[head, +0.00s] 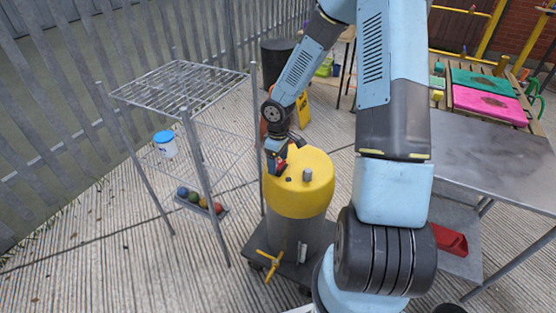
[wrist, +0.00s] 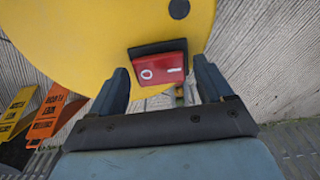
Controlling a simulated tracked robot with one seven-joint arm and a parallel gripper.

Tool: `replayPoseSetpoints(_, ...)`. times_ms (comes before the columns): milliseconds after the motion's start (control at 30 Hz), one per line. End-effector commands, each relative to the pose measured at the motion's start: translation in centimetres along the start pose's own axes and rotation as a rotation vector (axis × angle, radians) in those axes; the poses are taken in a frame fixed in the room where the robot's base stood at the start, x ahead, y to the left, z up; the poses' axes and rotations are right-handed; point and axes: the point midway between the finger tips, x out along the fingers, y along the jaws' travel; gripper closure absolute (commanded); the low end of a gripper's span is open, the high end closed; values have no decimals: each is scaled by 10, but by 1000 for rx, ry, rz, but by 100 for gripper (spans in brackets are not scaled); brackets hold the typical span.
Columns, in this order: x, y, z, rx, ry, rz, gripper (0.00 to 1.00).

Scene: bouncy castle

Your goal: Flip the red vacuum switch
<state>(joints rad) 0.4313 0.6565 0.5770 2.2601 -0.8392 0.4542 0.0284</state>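The red vacuum switch (wrist: 160,70) is a red rocker with white O and line marks in a black frame, on the yellow top of the vacuum (wrist: 90,40). In the wrist view it lies between and just beyond the fingertips of my gripper (wrist: 160,85), which is open with a finger on each side. I cannot tell if a finger touches it. In the head view the vacuum (head: 300,200) has a yellow lid and grey drum. My gripper (head: 276,158) is at the lid's upper left edge and hides most of the switch there.
A metal table (head: 490,160) stands at right with a red scoop (head: 449,240) below. Orange and yellow signs (wrist: 45,115) show at left in the wrist view.

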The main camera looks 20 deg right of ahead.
Motion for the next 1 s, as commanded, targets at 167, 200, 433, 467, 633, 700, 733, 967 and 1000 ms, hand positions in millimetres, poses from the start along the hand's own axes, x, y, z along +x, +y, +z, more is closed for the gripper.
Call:
replayPoseSetpoints(167, 0, 0, 0, 0, 0, 0, 38)
replayPoseSetpoints(200, 0, 0, 0, 0, 0, 0, 42)
replayPoseSetpoints(433, 0, 0, 0, 0, 0, 0, 64)
replayPoseSetpoints(467, 0, 0, 0, 0, 0, 0, 67)
replayPoseSetpoints(633, 0, 0, 0, 0, 0, 4, 71)
replayPoseSetpoints(700, 0, 0, 0, -1, -1, 12, 71)
replayPoseSetpoints(733, 0, 0, 0, -2, -2, 16, 71)
replayPoseSetpoints(967, 2, -3, 0, -2, -7, 62, 71)
replayPoseSetpoints(1000, 2, -3, 1, -3, -7, 70, 71)
